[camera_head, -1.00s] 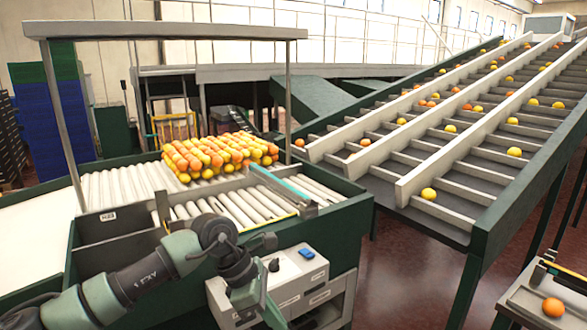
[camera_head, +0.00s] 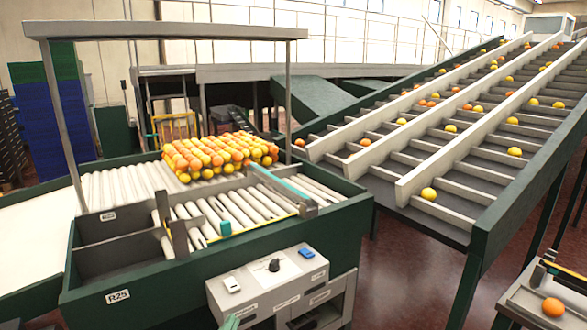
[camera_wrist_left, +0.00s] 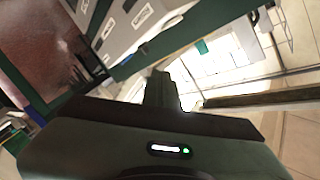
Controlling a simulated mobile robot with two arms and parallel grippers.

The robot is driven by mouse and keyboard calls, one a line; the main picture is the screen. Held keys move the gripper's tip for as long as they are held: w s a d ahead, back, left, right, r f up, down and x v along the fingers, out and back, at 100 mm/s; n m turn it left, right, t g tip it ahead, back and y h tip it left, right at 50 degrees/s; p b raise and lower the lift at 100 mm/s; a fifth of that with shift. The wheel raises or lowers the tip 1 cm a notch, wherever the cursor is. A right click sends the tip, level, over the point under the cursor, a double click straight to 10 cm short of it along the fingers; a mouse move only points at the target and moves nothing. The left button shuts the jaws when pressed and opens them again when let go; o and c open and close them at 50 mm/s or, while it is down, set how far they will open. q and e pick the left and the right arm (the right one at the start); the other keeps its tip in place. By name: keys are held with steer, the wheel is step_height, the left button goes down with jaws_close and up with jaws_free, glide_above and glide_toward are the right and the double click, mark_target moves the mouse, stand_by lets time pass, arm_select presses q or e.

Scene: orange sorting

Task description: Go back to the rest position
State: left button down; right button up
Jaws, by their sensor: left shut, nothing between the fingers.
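My left gripper (camera_wrist_left: 162,82) shows in the left wrist view with its dark fingers together and nothing between them. In the head view only a small green piece (camera_head: 230,322), which seems to be part of my left arm, shows at the bottom edge, in front of the control box (camera_head: 270,275). The fingers are hidden or too small to tell there. My right gripper is in neither view.
A green sorting table with white rollers (camera_head: 130,183) holds a pile of oranges (camera_head: 215,155). Inclined conveyors (camera_head: 450,150) with scattered oranges rise at the right. A single orange (camera_head: 553,307) lies on a small grey stand at the lower right.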

arm_select(q)
steer(key=s+a+f+n+g+y, duration=0.1)
steer(key=s+a+f+n+g, duration=0.2)
steer(key=s+f, duration=0.35)
steer(key=s+a+f+n+g+y, duration=0.1)
steer(key=s+a+f+n+g, duration=0.2)
steer(key=s+f, duration=0.35)
steer(key=s+a+f+n+g, duration=0.1)
steer(key=s+f+g, duration=0.2)
steer(key=s, duration=0.4)
steer(key=s+a+f+n+g, duration=0.1)
steer(key=s+f+g, duration=0.25)
steer(key=s, duration=0.35)
step_height(320, 180, down, 27)
steer(key=s+g+b, duration=0.2)
steer(key=s+a+f, duration=0.3)
steer(key=s+f, duration=1.3)
steer(key=f, duration=0.1)
steer(key=shift+s+f+g+b, duration=0.3)
steer(key=shift+s+g+b, duration=0.05)
steer(key=shift+g, duration=0.1)
